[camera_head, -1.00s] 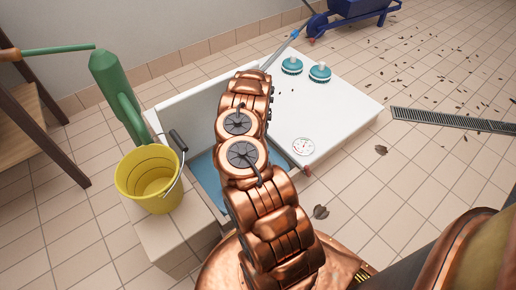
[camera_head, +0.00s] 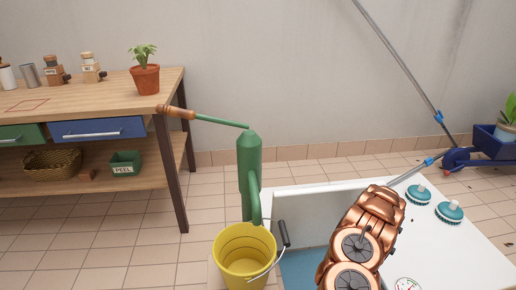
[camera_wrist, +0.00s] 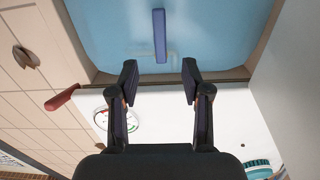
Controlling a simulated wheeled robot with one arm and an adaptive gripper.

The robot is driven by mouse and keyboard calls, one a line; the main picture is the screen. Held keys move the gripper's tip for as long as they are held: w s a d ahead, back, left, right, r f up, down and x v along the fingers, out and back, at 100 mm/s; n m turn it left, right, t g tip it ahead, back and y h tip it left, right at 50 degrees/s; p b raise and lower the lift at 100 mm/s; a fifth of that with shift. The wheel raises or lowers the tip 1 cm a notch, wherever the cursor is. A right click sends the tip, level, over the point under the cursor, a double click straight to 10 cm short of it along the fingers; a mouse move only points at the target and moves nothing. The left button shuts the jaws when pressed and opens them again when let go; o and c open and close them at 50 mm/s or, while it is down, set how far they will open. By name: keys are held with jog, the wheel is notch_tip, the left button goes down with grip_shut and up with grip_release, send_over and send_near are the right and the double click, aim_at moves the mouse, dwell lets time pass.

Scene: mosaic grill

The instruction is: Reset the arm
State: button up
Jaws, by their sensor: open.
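My copper arm (camera_head: 358,240) reaches over the white unit in the head view. My gripper (camera_wrist: 160,82) shows in the wrist view, with its two dark fingers apart and nothing between the tips. It hangs over the white unit's edge, facing a blue basin (camera_wrist: 100,35). A dark blue bar (camera_wrist: 159,35) lies beyond the fingertips in the wrist view. The gripper's fingers are hidden behind the arm in the head view.
A wooden workbench (camera_head: 100,100) stands left, with a potted plant (camera_head: 146,78). Floor between is clear.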

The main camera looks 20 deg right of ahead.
jog(key=w+a+r+n+y+p, duration=0.15)
jog(key=w+a+r+p, duration=0.25)
jog(key=a+r, duration=0.55)
jog(key=w+a+r+n+y+p, duration=0.1)
jog(key=w+a+r+n+p, duration=0.4)
jog(key=r, duration=0.7)
jog(key=s+a+r+n+p, duration=0.2)
jog(key=a+r+p, duration=0.1)
jog(key=a+r, duration=0.65)
jog(key=s+a+r+n+p, duration=0.25)
jog(key=a+r, duration=0.45)
jog(key=r, duration=0.6)
jog(key=s+a+r+n+p, duration=0.2)
jog(key=s+a+r+p, duration=0.35)
jog(key=r, duration=0.45)
jog(key=s+a+r+n+p, duration=0.3)
jog(key=s+a+r+p, duration=0.15)
jog(key=s+r, duration=0.4)
jog(key=s+r+n+g+h+p, duration=0.1)
jog(key=s+r+p, duration=0.4)
jog(key=s, duration=0.5)
jog(key=s+a+r+n+h+p, duration=0.1)
jog(key=s+r+n+p, duration=0.2)
jog(key=s+r, duration=0.7)
jog(key=shift+s+a+g+p, duration=0.2)
jog(key=shift+g+p, duration=0.2)
jog(key=shift+p, duration=0.6)
jog(key=shift+h, duration=0.25)
